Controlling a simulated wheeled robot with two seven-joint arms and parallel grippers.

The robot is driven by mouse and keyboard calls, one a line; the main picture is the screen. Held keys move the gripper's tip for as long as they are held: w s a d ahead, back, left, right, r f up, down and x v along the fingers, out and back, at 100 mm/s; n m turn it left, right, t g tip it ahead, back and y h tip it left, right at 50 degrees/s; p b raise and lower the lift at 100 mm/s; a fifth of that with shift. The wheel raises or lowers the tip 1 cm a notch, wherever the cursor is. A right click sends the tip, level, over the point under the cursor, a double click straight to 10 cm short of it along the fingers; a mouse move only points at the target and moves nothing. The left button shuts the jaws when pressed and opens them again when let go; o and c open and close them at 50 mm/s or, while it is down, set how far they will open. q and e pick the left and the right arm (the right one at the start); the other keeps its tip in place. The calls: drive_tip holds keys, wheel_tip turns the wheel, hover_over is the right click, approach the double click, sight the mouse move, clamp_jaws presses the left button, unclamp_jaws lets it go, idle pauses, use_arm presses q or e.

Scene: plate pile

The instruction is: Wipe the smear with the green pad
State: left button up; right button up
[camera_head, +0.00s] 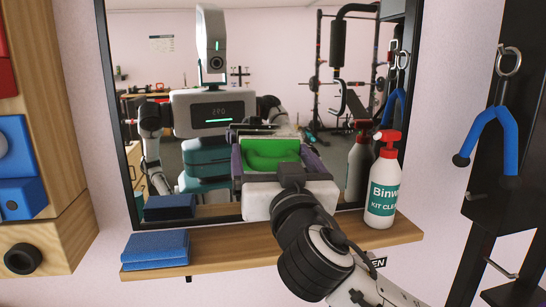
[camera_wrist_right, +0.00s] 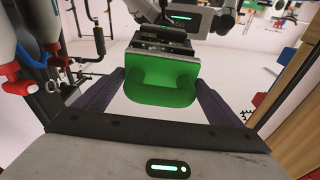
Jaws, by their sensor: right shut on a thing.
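The green pad (camera_head: 272,152) is held between the purple fingers of my right gripper (camera_head: 274,158), in front of the mirror (camera_head: 220,210). In the right wrist view the green pad (camera_wrist_right: 160,85) sits between the fingers of the right gripper (camera_wrist_right: 160,95), with the gripper's reflection just beyond it. The pad is at or very near the glass; I cannot tell if it touches. I can make out no smear on the visible glass; the gripper and pad hide part of it. My left gripper is not directly in view.
A wooden shelf (camera_head: 215,250) runs below the mirror. Folded blue cloths (camera_head: 156,250) lie at its left, and a white spray bottle (camera_head: 383,190) with a red trigger stands at its right, close to my right arm. A blue hook-shaped thing (camera_head: 490,135) hangs farther right.

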use_arm(q)
drive_tip(key=shift+s+f, duration=0.25)
drive_tip(key=shift+s, duration=0.05)
use_arm(e)
drive_tip(key=shift+x, duration=0.8)
